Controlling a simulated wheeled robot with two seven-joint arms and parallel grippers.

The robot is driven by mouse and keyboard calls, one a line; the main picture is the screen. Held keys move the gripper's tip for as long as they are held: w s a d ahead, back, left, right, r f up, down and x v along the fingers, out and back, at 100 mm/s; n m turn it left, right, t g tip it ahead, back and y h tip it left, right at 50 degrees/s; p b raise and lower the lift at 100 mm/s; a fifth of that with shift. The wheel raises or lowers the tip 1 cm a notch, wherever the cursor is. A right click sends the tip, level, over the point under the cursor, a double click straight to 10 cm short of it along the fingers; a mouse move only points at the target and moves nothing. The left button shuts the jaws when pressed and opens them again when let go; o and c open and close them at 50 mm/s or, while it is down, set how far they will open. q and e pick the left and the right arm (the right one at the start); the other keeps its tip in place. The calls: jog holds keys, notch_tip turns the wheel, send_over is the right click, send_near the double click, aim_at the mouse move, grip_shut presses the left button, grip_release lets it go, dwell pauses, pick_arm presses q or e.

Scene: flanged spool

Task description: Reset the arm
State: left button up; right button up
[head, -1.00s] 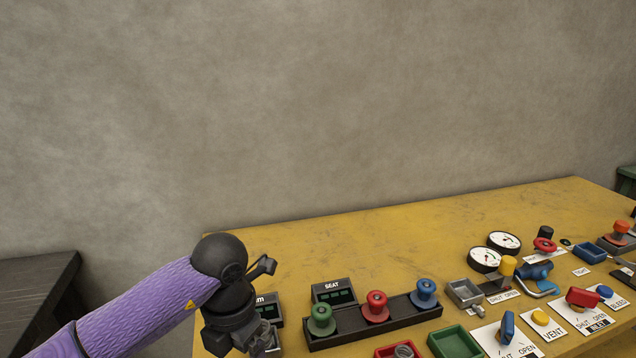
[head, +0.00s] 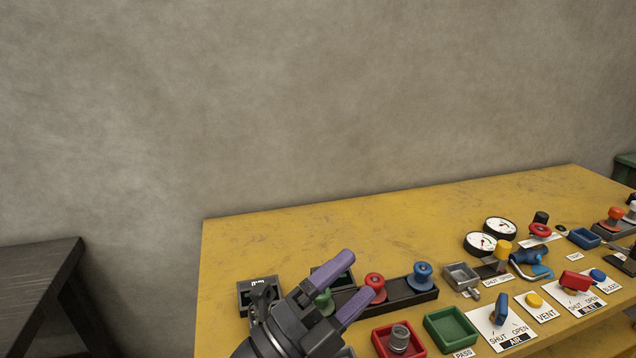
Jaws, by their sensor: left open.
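My left gripper (head: 359,282) is in the lower middle of the head view, its two purple fingers spread apart with nothing between them. It reaches in front of the dark rack that holds the spools and hides part of it. The green spool (head: 324,302) is partly covered by the gripper. The red spool (head: 375,287) and the blue spool (head: 423,276) stand upright on the rack (head: 405,297). I cannot tell how far above the rack the fingers are. My right gripper is not in view.
The yellow table (head: 300,233) has a clear back strip. Gauges (head: 480,243), valves and labelled plates crowd the right. A dark bench (head: 40,275) is at left.

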pick_arm(q)
jog(key=s+a+f+n+t+y, duration=0.1)
jog(key=s+a+f+n+y, duration=0.1)
jog(key=a+f+n+y, duration=1.6)
jog(key=s+f+n+g, duration=0.4)
jog(key=s+g, duration=0.1)
jog(key=s, duration=0.4)
jog(key=s+f+n+g, duration=0.35)
jog(key=s+g, duration=0.25)
jog(key=s, duration=0.2)
jog(key=s+f+g+y, duration=0.1)
jog(key=s+f, duration=0.1)
jog(key=f, duration=0.8)
jog(key=s+f, duration=0.3)
jog(key=f, duration=0.7)
jog(key=s+a+f+g, duration=0.1)
jog(key=s+a+f, duration=0.2)
jog(key=s+f, duration=0.5)
jog(key=s, duration=0.3)
jog(key=shift+s+a, duration=0.3)
jog(key=shift+s, duration=0.1)
jog(key=shift+f+m, duration=0.1)
jog(key=shift+m, duration=0.15)
